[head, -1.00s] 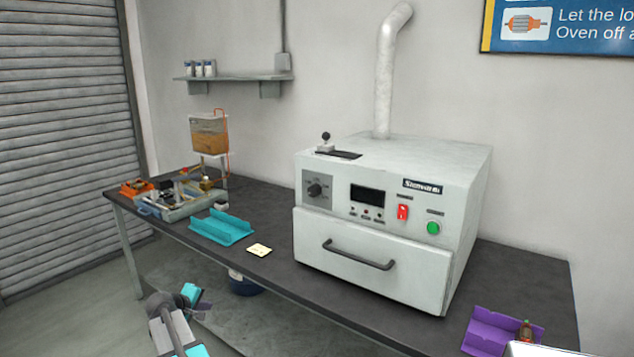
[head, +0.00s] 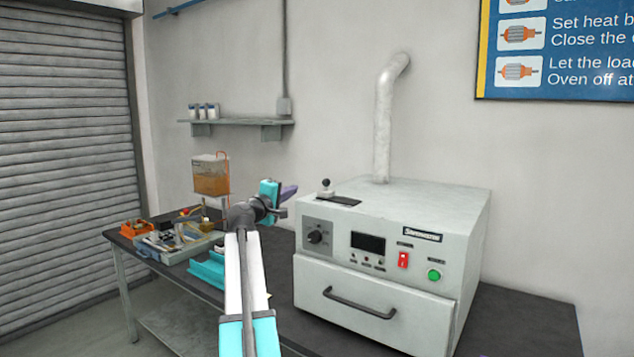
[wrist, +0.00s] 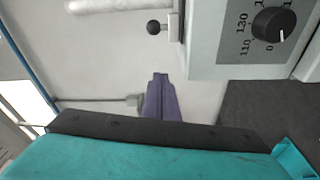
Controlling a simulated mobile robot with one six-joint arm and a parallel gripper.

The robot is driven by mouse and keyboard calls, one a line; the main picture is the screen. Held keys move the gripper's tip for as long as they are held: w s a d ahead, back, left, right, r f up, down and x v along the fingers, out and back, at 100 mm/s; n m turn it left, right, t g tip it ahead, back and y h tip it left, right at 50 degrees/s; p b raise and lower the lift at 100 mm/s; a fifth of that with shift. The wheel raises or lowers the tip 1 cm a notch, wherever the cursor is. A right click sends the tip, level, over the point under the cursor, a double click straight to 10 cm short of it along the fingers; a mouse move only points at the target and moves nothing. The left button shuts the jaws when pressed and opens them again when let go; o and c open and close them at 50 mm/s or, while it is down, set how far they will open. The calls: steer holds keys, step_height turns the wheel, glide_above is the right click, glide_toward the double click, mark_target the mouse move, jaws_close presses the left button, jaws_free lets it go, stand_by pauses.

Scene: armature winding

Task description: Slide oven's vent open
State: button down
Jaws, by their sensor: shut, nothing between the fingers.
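The white oven (head: 385,255) stands on the dark bench in the head view. Its vent slider is on top at the front left: a small block with a dark ball knob (head: 326,183) beside a dark slot (head: 347,201). In the wrist view the ball knob (wrist: 154,27) shows at the top, near the oven's dial (wrist: 272,24). My gripper (head: 288,192) has purple fingers and is raised to the left of the knob, apart from it. Its purple fingers (wrist: 160,98) look closed together and empty in the wrist view.
A white duct pipe (head: 384,115) rises behind the oven top. A wall shelf (head: 235,122) with small cans is at the back left. A teal tray (head: 207,272) and a tool-filled tray (head: 178,246) lie on the bench at left.

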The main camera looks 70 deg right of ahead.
mark_target(326, 187)
steer(key=shift+s+d+r, duration=0.1)
steer(key=shift+s+r, duration=0.2)
steer(key=shift+r, duration=0.2)
steer(key=shift+s+d+r, duration=0.1)
steer(key=shift+s+r, duration=0.15)
steer(key=shift+r, duration=0.2)
steer(key=shift+d, duration=0.1)
steer(key=shift+s+d+r+p, duration=0.15)
steer(key=shift+d+p, duration=0.45)
steer(key=shift+d, duration=1.05)
steer(key=shift+s+d+r+p, duration=0.1)
steer(key=shift+s+d+p, duration=0.35)
steer(key=shift+d, duration=1.2)
steer(key=shift+s+d+r+p, duration=0.1)
steer(key=shift+d+p, duration=0.6)
steer(key=shift+d, duration=0.95)
steer(key=shift+s+a+f+p, duration=0.15)
steer(key=shift+s+a+p, duration=0.2)
steer(key=shift+s+a, duration=0.2)
steer(key=shift+s+a+f+p, duration=0.15)
steer(key=shift+s+a+p, duration=0.15)
steer(key=shift+s, duration=0.3)
steer(key=shift+s+a+f+p, duration=0.15)
steer(key=shift+s+p, duration=0.1)
steer(key=shift+s, duration=0.3)
steer(key=shift+a, duration=0.15)
